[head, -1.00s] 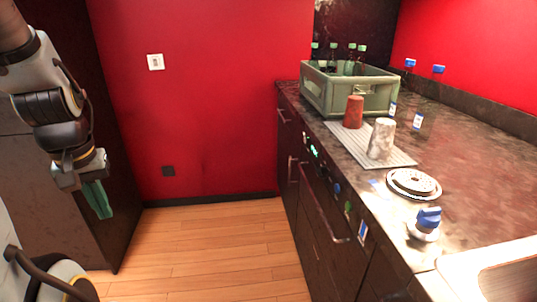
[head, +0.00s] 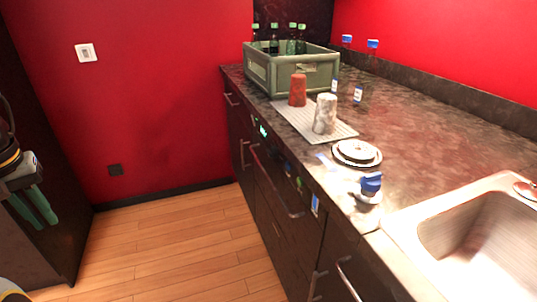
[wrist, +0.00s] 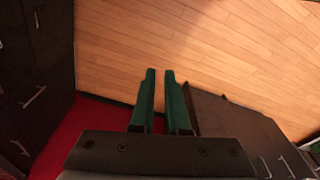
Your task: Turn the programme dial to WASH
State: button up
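A dark built-in appliance front under the counter carries a small lit green display (head: 263,130) and a long bar handle (head: 276,182). Small blue and green marks (head: 298,182) show further along its top strip. I cannot make out which of these is the programme dial, nor its setting. My gripper (head: 34,206) is at the far left of the head view, well away from the appliance, with green fingers pointing down. In the wrist view my gripper (wrist: 161,72) is empty, with a narrow gap between its fingers over the wood floor.
The floor (head: 170,240) between is clear.

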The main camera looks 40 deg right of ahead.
jog(key=o, duration=0.6)
jog(key=w+d+f+g, duration=0.1)
jog(key=d, duration=0.2)
jog(key=w+d+f+n+g+h, duration=0.1)
jog(key=d+f, duration=0.1)
jog(key=d, duration=0.1)
jog(key=w+d+f+n, duration=0.1)
jog(key=d+f, duration=0.1)
jog(key=d, duration=0.1)
jog(key=shift+g+h, duration=0.4)
jog(key=o, duration=0.4)
jog(key=d+f+n+g+h, duration=0.2)
jog(key=d+f, duration=0.3)
jog(key=d, duration=0.8)
jog(key=shift+w+d+f+n+g+h, duration=0.2)
jog(key=shift+w+d+n+g+h, duration=0.2)
jog(key=shift+g+h, duration=0.35)
jog(key=n+g+h, duration=0.2)
jog(key=n+h, duration=0.8)
jog(key=h, duration=0.1)
send_near(272, 153)
jog(key=p+x, duration=0.1)
jog(key=x, duration=0.1)
jog(key=p+x, duration=0.1)
jog(key=x, duration=0.2)
jog(key=w+f+x, duration=0.1)
jog(key=x, duration=0.2)
jog(key=shift+d+p, duration=0.4)
jog(key=shift+d, duration=0.05)
grip_shut()
